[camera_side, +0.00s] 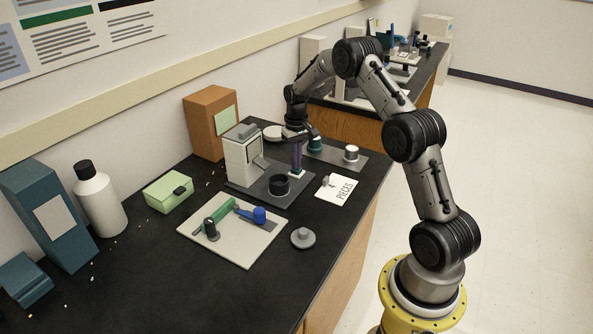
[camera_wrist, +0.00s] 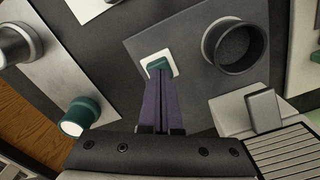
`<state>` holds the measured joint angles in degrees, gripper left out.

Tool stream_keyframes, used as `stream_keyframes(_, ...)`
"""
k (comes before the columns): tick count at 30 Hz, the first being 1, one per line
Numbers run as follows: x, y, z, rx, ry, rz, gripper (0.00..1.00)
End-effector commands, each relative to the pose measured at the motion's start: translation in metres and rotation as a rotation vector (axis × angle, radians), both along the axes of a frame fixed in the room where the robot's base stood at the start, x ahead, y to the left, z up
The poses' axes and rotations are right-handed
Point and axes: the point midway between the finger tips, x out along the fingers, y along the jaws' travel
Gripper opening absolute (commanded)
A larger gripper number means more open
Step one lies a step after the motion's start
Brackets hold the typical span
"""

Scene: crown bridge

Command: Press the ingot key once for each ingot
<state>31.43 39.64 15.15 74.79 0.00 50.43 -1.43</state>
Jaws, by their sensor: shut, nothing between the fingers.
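A small green key (camera_wrist: 158,65) on a white square base sits at the corner of a dark grey plate (camera_wrist: 190,85). I take it for the ingot key. My gripper (camera_wrist: 160,76) is shut and empty, its purple fingers pointing down at the key; their tips overlap its near edge in the wrist view. In the side view my gripper (camera_side: 297,170) stands upright right at the white base (camera_side: 298,174). I cannot tell whether the tips touch or press the key. A black round cup (camera_side: 279,185) stands on the same plate; no ingot is clearly visible.
A white machine (camera_side: 241,160) stands behind the cup. A plate to the right carries a white-topped cylinder (camera_side: 351,153) and a green cylinder (camera_side: 315,144). A card (camera_side: 341,190) printed "PIECES" lies in front. A pale board (camera_side: 233,245) with levers and a grey disc (camera_side: 303,239) lie nearer.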

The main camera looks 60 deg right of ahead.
Motion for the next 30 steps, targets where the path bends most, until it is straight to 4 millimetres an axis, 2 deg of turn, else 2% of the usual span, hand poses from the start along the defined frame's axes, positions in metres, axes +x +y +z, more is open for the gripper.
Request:
stream_keyframes(17, 0.000, 0.000, -0.001, 0.000, -0.001, 0.000, 0.00)
stream_keyframes(30, 0.001, 0.000, 0.029, -0.001, -0.002, 0.000, 0.00)
